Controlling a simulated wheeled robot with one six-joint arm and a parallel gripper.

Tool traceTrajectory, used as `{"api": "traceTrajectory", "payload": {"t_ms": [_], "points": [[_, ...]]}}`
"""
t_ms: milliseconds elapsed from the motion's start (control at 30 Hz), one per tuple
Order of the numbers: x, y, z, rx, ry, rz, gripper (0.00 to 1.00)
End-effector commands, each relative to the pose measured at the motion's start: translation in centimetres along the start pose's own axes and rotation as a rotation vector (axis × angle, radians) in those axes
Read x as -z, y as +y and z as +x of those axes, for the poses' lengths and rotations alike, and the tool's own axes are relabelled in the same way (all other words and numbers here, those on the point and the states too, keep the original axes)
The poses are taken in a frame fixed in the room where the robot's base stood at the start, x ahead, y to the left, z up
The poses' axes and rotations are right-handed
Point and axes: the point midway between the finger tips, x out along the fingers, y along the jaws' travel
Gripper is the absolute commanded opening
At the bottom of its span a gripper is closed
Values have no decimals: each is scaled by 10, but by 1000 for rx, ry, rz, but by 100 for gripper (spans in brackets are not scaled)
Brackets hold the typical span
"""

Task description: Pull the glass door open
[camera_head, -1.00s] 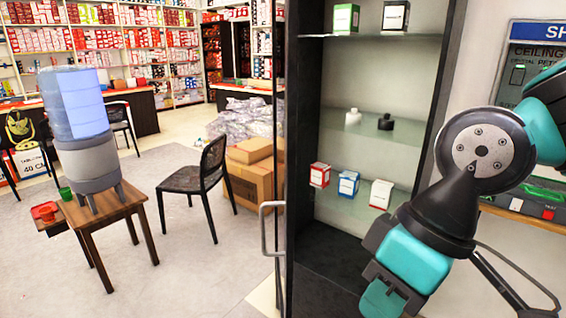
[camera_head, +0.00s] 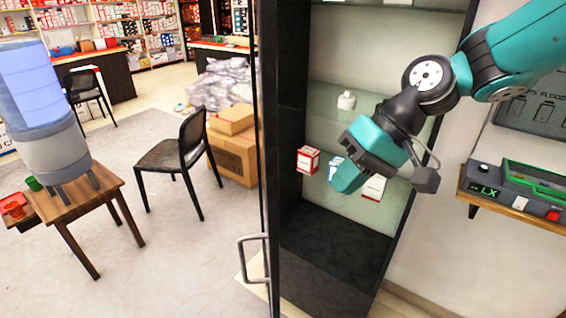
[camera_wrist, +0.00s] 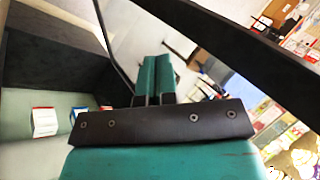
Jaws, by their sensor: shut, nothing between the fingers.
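The glass door (camera_head: 264,150) shows nearly edge-on as a thin dark upright at the left front of the black display cabinet (camera_head: 290,150). Its metal handle (camera_head: 253,262) sticks out to the left, low on the door. The cabinet's shelves are visible to the right of the door. My gripper (camera_head: 346,184) hangs in front of the shelves, right of and above the handle, apart from it. In the wrist view its teal fingers (camera_wrist: 154,76) are together and empty. Dark frame bars (camera_wrist: 250,45) cross that view; I cannot tell which one belongs to the door.
Small boxes (camera_head: 308,159) and a white bottle (camera_head: 346,100) stand on the glass shelves behind my gripper. A wall shelf with a device (camera_head: 520,195) is at right. A chair (camera_head: 180,155), cartons (camera_head: 232,155) and a stool with a water dispenser (camera_head: 50,150) stand left. Floor left of the handle is clear.

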Motion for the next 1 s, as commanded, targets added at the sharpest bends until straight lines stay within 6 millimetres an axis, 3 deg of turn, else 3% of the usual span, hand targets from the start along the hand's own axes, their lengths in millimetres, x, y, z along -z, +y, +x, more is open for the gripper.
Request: {"api": "traceTrajectory", "payload": {"t_ms": [33,100,300,567,900,1000], "points": [[22,4,-11,40,5,54,0],[43,14,-13,91,15,110,0],[75,34,-12,183,32,206,0],[80,32,13,199,28,221,0],[83,18,82,197,27,220,0],[86,6,93,197,29,215,0]]}}
